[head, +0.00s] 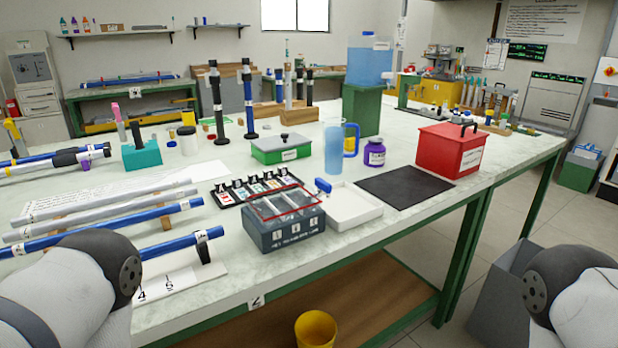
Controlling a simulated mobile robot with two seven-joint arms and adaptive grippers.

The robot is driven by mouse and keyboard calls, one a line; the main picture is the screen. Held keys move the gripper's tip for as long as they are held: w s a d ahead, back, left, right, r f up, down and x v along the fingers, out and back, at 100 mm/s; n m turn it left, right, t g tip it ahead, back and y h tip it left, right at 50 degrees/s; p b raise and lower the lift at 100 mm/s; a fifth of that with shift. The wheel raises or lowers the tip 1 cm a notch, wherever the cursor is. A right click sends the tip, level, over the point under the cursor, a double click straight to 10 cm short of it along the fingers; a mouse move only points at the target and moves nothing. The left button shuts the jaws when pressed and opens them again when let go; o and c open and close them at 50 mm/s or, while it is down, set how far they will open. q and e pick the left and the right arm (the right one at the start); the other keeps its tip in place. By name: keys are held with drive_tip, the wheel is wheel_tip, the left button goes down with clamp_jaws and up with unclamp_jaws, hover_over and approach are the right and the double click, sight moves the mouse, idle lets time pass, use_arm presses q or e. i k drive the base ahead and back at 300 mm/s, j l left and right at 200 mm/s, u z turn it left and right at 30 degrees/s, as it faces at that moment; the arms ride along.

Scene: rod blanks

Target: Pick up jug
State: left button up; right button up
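A tall, light-blue translucent jug-like vessel (333,150) stands upright on the long worktable (300,270), right of the green box. A blue loop shape with yellow (351,140) shows directly at its right side; I cannot tell whether this is its handle or a separate mug behind it. My left and right arm links show at the lower corners, well in front of the vessel. Neither gripper is in view.
A purple jar (374,152) stands close to the vessel's right. Around it are a green box (281,149), white tray (350,207), dark lidded case (285,228), black mat (404,187), red box (449,150) and green stand (362,108) with a blue tank (369,62). Rods lie left.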

sight(333, 129)
drive_tip(key=i+l+u, duration=0.15)
drive_tip(key=i+u, duration=0.3)
drive_tip(key=i+l+u, duration=0.3)
drive_tip(key=u, duration=0.15)
drive_tip(key=i+l+u, duration=0.45)
drive_tip(key=k+l+u, duration=0.4)
drive_tip(key=k+l, duration=0.3)
drive_tip(key=i+u, duration=0.15)
drive_tip(key=i, duration=0.35)
drive_tip(key=i+j+z, duration=0.25)
drive_tip(key=j+z, duration=0.25)
